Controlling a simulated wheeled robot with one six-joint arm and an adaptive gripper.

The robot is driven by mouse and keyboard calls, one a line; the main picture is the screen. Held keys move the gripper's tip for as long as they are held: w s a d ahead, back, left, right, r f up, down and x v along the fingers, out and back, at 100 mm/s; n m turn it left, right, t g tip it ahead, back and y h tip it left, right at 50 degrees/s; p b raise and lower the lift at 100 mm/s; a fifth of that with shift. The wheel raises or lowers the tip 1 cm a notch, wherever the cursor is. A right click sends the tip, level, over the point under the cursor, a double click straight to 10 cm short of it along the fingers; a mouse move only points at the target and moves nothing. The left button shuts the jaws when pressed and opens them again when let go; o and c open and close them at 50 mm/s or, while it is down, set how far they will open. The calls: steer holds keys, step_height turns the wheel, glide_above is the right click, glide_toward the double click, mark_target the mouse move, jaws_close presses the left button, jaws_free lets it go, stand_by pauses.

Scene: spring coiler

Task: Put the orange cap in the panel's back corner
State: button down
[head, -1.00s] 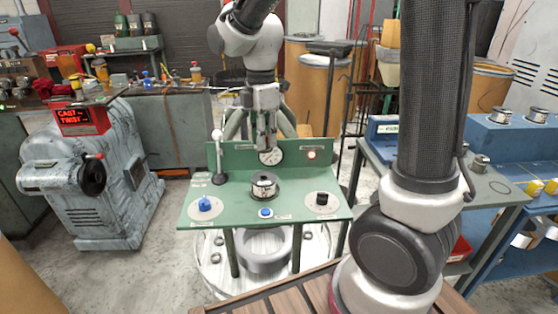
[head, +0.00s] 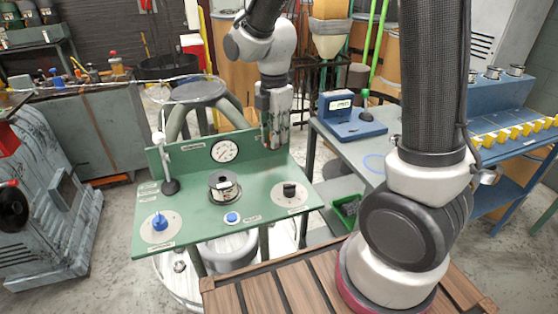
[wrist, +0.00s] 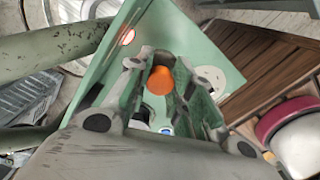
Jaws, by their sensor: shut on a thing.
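The orange cap (wrist: 159,80) is between the fingers of my gripper (wrist: 162,64) in the wrist view. In the head view my gripper (head: 273,138) is over the right back part of the green panel (head: 195,222), by its upright back plate. The fingers hide the cap in that view, and I cannot tell whether it touches the panel. A lit red lamp (wrist: 127,37) shows on the back plate in the wrist view.
The panel carries a gauge (head: 225,151), a dark spool (head: 223,186), a blue knob (head: 159,222), a blue button (head: 232,217), a black knob (head: 289,190) and an upright lever (head: 168,165). A grey table with a blue device (head: 350,118) stands at right.

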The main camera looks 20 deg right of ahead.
mark_target(275, 167)
step_height(275, 167, down, 7)
steer(key=shift+f, duration=0.15)
stand_by(0.4)
steer(key=c, duration=1.3)
jaws_free()
steer(key=shift+f, duration=0.1)
steer(key=shift+o, duration=0.2)
